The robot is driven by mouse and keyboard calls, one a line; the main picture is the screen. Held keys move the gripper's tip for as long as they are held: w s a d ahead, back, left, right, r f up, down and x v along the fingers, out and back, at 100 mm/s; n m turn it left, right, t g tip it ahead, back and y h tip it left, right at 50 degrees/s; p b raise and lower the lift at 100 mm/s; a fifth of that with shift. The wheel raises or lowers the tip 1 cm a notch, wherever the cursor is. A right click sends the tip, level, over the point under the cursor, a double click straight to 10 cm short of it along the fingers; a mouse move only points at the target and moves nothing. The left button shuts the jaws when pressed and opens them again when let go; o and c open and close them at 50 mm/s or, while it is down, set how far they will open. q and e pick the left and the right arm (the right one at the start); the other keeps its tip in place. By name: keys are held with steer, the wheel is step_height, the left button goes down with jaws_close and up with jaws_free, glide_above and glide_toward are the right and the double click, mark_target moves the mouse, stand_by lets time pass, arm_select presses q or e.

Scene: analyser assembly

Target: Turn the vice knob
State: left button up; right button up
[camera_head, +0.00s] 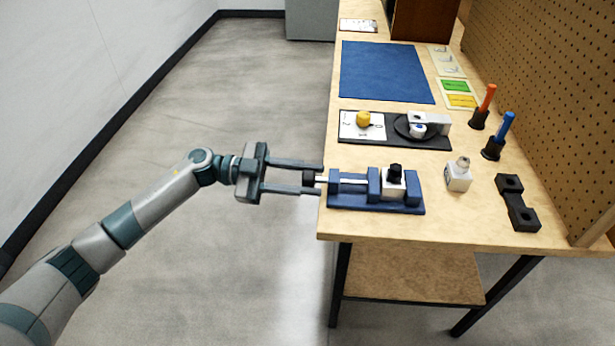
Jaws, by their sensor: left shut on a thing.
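The blue vice (385,207) lies near the front left corner of the wooden table. A white block with a black top (392,187) sits between its jaws. The vice's dark knob (309,177) is at its left end, at the table's left edge. My left gripper (312,178) comes in from the left, its two long fingers reaching to the knob, one above and one below it in the picture. It is shut on the knob, which the fingers partly cover. My right gripper is not in view.
A white piece with a round top (458,178) and a black bracket (517,203) stand right of the vice. Behind are a dark tray (432,142), a blue mat (385,75) and two handled tools in holders (492,148). A pegboard (560,90) borders the right side.

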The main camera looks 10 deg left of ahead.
arm_select(q)
steer(key=shift+f, duration=0.1)
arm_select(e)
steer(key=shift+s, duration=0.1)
arm_select(q)
steer(key=o, duration=1)
steer(key=shift+o, duration=0.2)
steer(key=shift+a, duration=0.15)
steer(key=a+b, duration=0.1)
steer(key=a, duration=1.6)
steer(key=shift+w+r+b, duration=0.2)
steer(key=shift+r+b, duration=0.05)
steer(key=shift+b, duration=0.05)
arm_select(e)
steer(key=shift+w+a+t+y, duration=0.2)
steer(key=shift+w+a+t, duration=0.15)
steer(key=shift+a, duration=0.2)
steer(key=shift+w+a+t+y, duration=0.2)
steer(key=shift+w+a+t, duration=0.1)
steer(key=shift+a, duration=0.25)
arm_select(q)
steer(key=shift+a, duration=0.1)
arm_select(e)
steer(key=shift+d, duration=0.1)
